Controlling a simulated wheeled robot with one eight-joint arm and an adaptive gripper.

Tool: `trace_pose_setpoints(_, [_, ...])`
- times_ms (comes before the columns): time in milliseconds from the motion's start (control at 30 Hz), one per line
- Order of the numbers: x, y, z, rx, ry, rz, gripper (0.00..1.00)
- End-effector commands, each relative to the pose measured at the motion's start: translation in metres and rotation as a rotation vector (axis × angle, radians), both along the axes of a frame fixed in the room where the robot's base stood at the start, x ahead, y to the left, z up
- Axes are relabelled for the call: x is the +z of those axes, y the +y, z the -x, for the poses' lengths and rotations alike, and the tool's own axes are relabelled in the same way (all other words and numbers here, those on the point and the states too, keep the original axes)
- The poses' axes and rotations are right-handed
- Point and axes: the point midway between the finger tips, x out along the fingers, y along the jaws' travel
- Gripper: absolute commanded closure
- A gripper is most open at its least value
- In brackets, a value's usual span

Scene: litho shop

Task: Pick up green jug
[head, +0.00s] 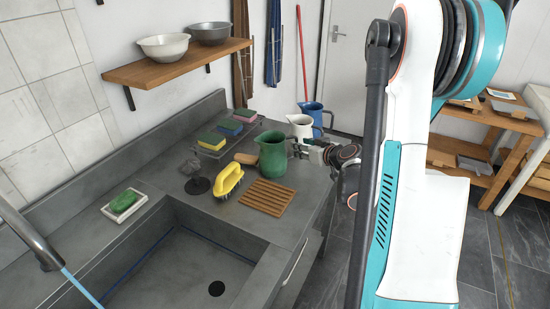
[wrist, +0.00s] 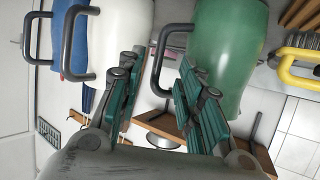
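The green jug (head: 272,158) stands upright on the grey counter in the head view, its dark handle on the side facing my gripper. In the wrist view the green jug (wrist: 232,50) fills the upper right, and its handle shows in the gap between my fingertips. My gripper (head: 312,147) is beside the jug, on its right. In the wrist view my gripper (wrist: 160,62) has its two teal-padded fingers apart, with nothing clamped. I cannot tell whether the right finger touches the jug or how deep the handle sits between the fingers.
A white jug (head: 299,126) and a blue jug (head: 316,111) stand close behind my gripper. A yellow-handled brush (head: 229,181), a wooden slatted mat (head: 267,197) and sponges (head: 211,140) lie near the green jug. The sink (head: 185,262) is in front.

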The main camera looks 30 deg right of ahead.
Motion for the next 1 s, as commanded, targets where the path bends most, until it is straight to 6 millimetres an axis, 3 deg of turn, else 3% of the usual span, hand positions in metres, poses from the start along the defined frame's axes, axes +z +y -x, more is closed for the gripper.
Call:
trace_pose_setpoints(400, [-0.021, -0.004, -0.043, 0.002, 0.001, 0.000, 0.67])
trace_pose_setpoints(667, [-0.021, -0.005, -0.047, 0.001, 0.000, -0.001, 0.67])
trace_pose_setpoints(800, [-0.021, -0.005, -0.047, 0.001, 0.000, -0.001, 0.99])
trace_pose_setpoints(1000, [-0.020, -0.005, -0.046, 0.001, 0.000, -0.001, 1.00])
